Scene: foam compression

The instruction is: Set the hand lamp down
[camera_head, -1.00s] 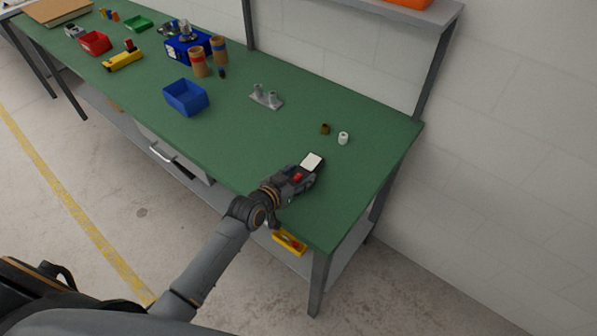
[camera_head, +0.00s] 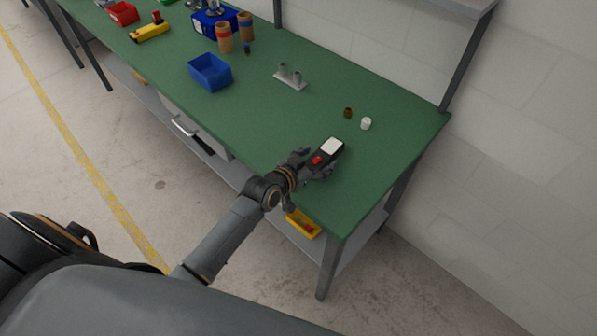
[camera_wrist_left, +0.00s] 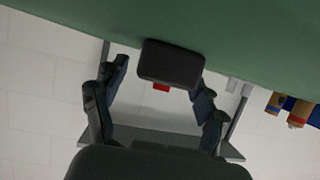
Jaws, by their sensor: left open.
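The hand lamp (camera_head: 331,147) is a dark block with a white panel and a red part. It lies on the green bench top near its right front part. My left gripper (camera_head: 318,163) is at the lamp's near end, open, with its fingers spread to either side. In the left wrist view, the dark end of the lamp (camera_wrist_left: 172,63) is against the green surface, between the two open fingers, with a gap showing on the left. The right finger looks close to the lamp; I cannot tell if it touches. My right gripper is not in view.
A white cap (camera_head: 366,124) and a brown cap (camera_head: 348,113) stand behind the lamp. A grey fixture (camera_head: 290,77), a blue bin (camera_head: 210,72) and cardboard tubes (camera_head: 224,38) are farther left. A yellow bin (camera_head: 303,224) is below the bench top. The bench right of the lamp is clear.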

